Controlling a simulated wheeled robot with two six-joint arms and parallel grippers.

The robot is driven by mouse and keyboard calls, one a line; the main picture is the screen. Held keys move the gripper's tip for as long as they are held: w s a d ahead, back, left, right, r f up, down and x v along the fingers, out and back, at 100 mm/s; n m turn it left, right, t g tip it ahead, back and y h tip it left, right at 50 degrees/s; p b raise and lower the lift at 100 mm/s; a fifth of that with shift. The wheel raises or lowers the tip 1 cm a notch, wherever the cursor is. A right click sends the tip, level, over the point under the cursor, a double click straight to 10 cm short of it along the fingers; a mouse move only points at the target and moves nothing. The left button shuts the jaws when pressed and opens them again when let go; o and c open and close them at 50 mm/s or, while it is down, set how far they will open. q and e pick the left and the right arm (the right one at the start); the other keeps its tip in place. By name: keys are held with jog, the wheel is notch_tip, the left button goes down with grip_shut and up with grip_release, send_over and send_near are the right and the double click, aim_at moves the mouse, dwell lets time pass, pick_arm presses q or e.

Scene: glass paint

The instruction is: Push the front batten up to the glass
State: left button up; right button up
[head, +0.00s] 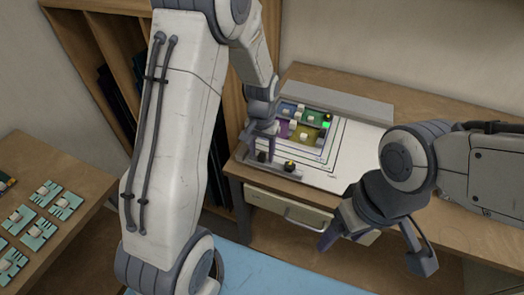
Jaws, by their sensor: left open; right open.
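The front batten (277,171) is a grey strip along the front edge of the worktop, with dark knobs on it. The glass (305,128) is a small panel of blue, green, yellow and purple panes, lying behind the batten. A narrow pale strip seems to show between them at the right; my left gripper hides the rest, so contact there cannot be told. My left gripper (262,150) is open, pointing down at the left part of the batten; I cannot tell whether it touches. My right gripper (374,252) is open and empty in front of the bench, away from the batten.
A grey back batten (338,101) lies behind the glass. A white sheet (350,165) with nested outlines lies under the work. A green light (326,125) and a dark knob are at the glass's right. A side table (60,160) holds several small teal pieces. A drawer (290,208) is below.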

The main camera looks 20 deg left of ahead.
pick_arm(q)
jog(key=shift+f, duration=0.2)
grip_shut()
jog(key=shift+w+r, duration=0.1)
dwell(1.3)
